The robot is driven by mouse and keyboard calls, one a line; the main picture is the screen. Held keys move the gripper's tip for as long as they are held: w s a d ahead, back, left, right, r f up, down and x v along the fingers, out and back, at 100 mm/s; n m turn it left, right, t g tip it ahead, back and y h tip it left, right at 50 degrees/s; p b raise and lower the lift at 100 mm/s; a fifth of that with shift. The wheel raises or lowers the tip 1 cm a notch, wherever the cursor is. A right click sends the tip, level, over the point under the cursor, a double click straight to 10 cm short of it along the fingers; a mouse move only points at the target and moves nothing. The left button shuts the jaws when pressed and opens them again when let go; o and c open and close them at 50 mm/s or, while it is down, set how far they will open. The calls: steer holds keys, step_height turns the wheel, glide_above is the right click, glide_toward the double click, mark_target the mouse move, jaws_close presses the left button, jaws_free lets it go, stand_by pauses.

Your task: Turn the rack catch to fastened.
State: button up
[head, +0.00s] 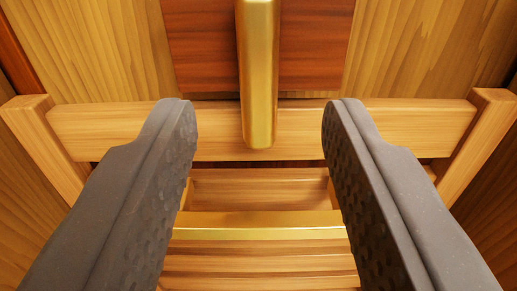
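The rack catch (259,75) is a long brass bar that hangs straight down at the top centre, in front of a dark red-brown wooden plate. Its rounded lower end overlaps the pale wooden rail behind it. Its upper end is cut off by the top edge of the picture. My gripper (259,112) is open, with one dark grey finger on each side of the catch. There is a clear gap between each finger and the brass, and nothing is held.
The pale wooden rail (400,118) runs across between two slanted wooden side posts (478,140). Below it are a brass strip (258,226) and wooden slats (260,264). The dark plate (315,40) is fixed on a light wood panel (418,50).

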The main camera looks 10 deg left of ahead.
steer(key=s+d, duration=0.1)
steer(key=s, duration=0.7)
steer(key=shift+s+d+b, duration=0.3)
steer(key=shift+s+b, duration=0.05)
steer(key=shift+b, duration=0.1)
steer(key=shift+f, duration=0.1)
